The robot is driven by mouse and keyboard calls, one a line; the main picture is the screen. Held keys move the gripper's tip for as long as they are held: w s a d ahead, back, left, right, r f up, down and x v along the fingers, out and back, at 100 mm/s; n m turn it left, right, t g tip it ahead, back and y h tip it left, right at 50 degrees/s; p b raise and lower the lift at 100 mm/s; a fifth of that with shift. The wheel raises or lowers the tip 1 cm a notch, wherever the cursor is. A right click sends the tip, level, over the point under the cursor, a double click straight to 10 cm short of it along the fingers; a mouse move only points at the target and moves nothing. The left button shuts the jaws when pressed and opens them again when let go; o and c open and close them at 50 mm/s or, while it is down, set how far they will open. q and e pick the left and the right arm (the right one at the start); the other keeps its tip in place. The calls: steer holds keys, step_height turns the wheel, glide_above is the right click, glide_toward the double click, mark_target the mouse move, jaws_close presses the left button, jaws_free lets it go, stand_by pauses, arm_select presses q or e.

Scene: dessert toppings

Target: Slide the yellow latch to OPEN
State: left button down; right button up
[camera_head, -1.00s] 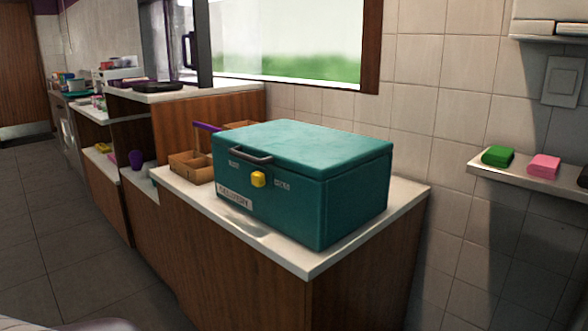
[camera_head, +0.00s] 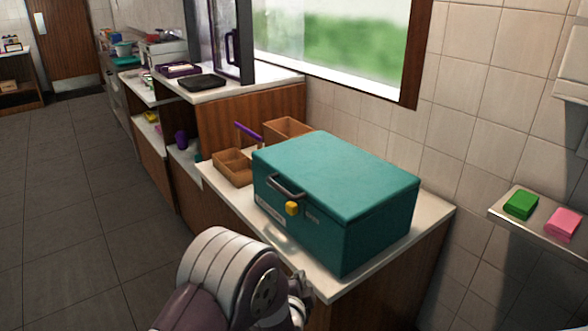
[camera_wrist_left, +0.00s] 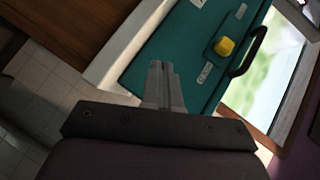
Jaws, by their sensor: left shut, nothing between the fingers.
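The yellow latch (camera_head: 292,208) is a small block on the front of the teal box (camera_head: 335,175), below its dark handle (camera_head: 285,187). Small labels flank the latch; their text is too small to read. The latch also shows in the left wrist view (camera_wrist_left: 224,47), between two pale labels and beside the handle. My left gripper (camera_head: 304,286) is in front of the box, lower than the latch and apart from it. In the left wrist view its fingers (camera_wrist_left: 163,85) are together and empty, with the latch beyond them to the upper right. My right gripper is not in view.
The box stands on a white counter (camera_head: 334,285) with a wooden front. Brown open boxes (camera_head: 233,166) stand behind it at the left. A wall shelf (camera_head: 510,225) at the right holds a green block (camera_head: 521,204) and a pink block (camera_head: 563,224).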

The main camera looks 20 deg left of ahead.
arm_select(q)
step_height(320, 180, up, 7)
steer(key=m+t+y+p, duration=0.1)
steer(key=m+t+p, duration=0.1)
steer(key=m+t, duration=0.1)
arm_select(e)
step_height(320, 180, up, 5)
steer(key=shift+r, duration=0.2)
arm_select(q)
glide_toward(296, 210)
steer(key=w+d, duration=0.3)
steer(key=w+a, duration=0.2)
steer(key=a, duration=0.1)
steer(key=shift+w+f+p, duration=0.1)
steer(key=shift+f+p, duration=0.1)
steer(key=shift+p, duration=0.2)
steer(key=shift+w+a, duration=0.25)
steer(key=shift+a, duration=0.05)
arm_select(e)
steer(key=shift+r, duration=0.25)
